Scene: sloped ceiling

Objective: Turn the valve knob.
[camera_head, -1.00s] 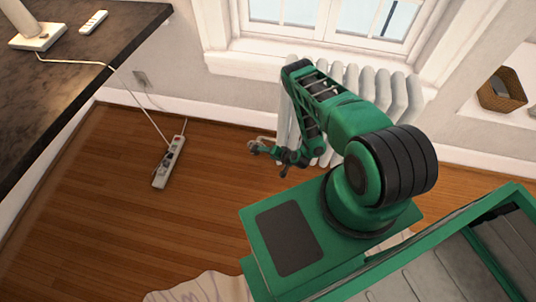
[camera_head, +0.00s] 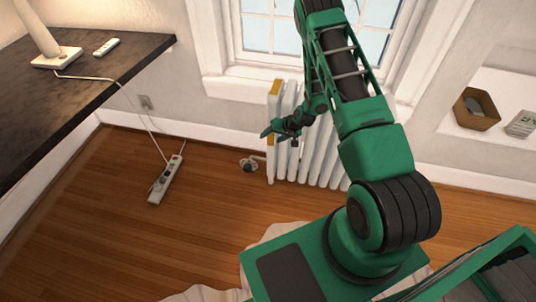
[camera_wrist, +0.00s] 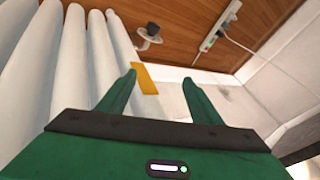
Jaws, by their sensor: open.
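The valve knob (camera_head: 249,164) is a small grey and white fitting low at the left end of the white radiator (camera_head: 315,150), close to the floor. It also shows in the wrist view (camera_wrist: 149,35), at the top, beyond my fingertips. My gripper (camera_head: 267,132) is at the radiator's left end, above the knob in the head view and apart from it. In the wrist view my gripper (camera_wrist: 160,77) has its two green fingers spread with nothing between them. The knob's details are too small to make out.
A yellow strip (camera_wrist: 144,78) marks the radiator's end, close to my left finger. A power strip (camera_head: 166,180) with a cord lies on the wooden floor. A dark table (camera_head: 90,80) stands at the left. The floor between table and radiator is mostly clear.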

